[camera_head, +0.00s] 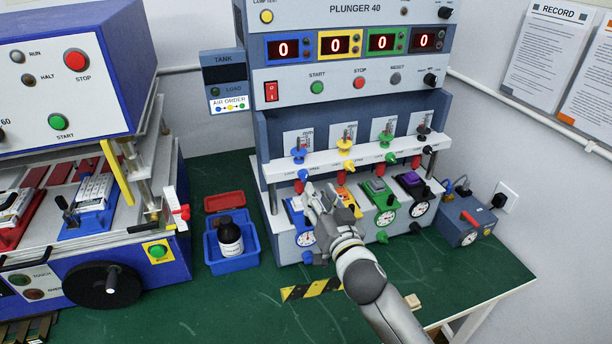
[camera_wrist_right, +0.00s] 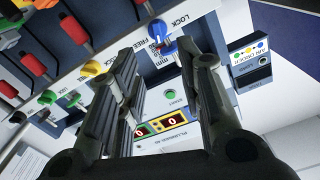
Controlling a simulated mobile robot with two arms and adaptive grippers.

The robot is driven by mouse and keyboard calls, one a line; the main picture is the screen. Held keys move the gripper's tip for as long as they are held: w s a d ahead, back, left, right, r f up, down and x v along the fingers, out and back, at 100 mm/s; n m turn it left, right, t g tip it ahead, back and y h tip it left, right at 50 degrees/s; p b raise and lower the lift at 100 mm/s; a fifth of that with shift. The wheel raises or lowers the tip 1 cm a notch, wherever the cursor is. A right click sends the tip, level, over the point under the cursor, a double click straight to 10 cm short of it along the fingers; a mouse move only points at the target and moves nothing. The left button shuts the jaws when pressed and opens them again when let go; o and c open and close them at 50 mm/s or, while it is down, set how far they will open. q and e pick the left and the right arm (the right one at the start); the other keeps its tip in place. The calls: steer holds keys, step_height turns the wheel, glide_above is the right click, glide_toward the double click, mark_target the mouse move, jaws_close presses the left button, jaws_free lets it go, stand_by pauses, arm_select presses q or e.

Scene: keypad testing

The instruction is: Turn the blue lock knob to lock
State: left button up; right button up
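The blue lock knob (camera_head: 303,174) sits on the white shelf front at the left end of a row of coloured knobs. In the right wrist view the blue knob (camera_wrist_right: 160,35) shows beyond and between the fingertips, with LOCK and FREE printed nearby. I cannot tell for sure which word it points to. My right gripper (camera_head: 314,192) is just below and in front of the knob in the head view. In the wrist view its fingers (camera_wrist_right: 160,60) are spread apart, with nothing visibly held. Contact with the knob is not visible. My left gripper is not in view.
A yellow knob (camera_wrist_right: 93,68) and a green knob (camera_wrist_right: 48,97) are beside the blue one. Dial gauges (camera_head: 387,217) and coloured fixtures stand below the shelf. A blue bin (camera_head: 222,266) with a dark bottle stands left. The green table (camera_head: 200,310) is mostly clear in front.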

mark_target(307, 175)
steer(key=shift+p+x, duration=0.55)
steer(key=shift+x, duration=3.4)
steer(key=shift+f, duration=0.1)
steer(key=shift+s, duration=0.1)
jaws_close()
